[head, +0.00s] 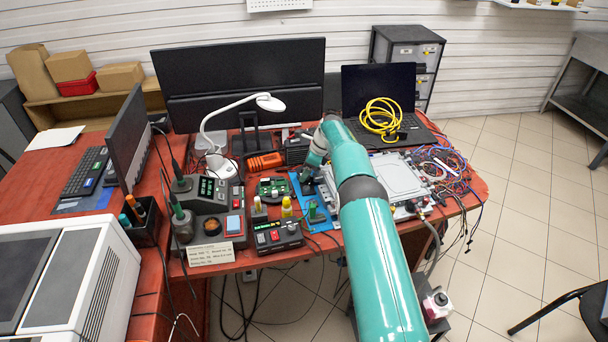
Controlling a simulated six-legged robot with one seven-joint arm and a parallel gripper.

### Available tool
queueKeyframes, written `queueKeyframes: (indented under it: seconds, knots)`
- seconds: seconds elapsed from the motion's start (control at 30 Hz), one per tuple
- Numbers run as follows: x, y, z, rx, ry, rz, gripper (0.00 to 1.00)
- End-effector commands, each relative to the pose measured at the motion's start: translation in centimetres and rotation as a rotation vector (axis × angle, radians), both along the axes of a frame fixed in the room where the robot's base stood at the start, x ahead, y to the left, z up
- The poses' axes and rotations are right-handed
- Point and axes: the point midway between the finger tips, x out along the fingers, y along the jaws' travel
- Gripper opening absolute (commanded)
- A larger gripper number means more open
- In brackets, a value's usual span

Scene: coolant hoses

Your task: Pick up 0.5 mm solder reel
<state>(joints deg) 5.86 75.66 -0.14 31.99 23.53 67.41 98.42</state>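My teal arm reaches forward over the red bench. My gripper (307,174) is at its far end, low over the blue mat (322,219). It is small and partly hidden by the arm, so I cannot tell whether its fingers are open or shut. I cannot pick out the 0.5 mm solder reel with certainty. A small green upright item (312,208) stands on the mat below the gripper, too small to identify. A yellow-topped bottle (286,207) and a pale-topped one (258,206) stand to its left.
A green circuit board (273,187), soldering station (211,196) and black control box (277,237) crowd the left. A white lamp (216,150) and monitor (245,85) stand behind. Right are a silver case (390,176), tangled wires (447,172) and a laptop (379,92) with yellow cable (381,117).

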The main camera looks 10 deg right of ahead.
Motion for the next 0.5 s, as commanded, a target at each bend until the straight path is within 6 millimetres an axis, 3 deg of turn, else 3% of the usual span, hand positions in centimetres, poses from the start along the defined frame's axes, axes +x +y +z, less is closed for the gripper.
queueKeyframes:
  seconds: [0.03, 0.2, 0.5]
  knots:
    - [0.00, 0.00, 0.01, 0.000, 0.000, 0.000, 0.49]
    - [0.01, 0.00, 0.07, 0.000, -0.001, 0.000, 0.20]
    - [0.06, -0.01, 0.74, 0.000, -0.002, 0.000, 0.20]
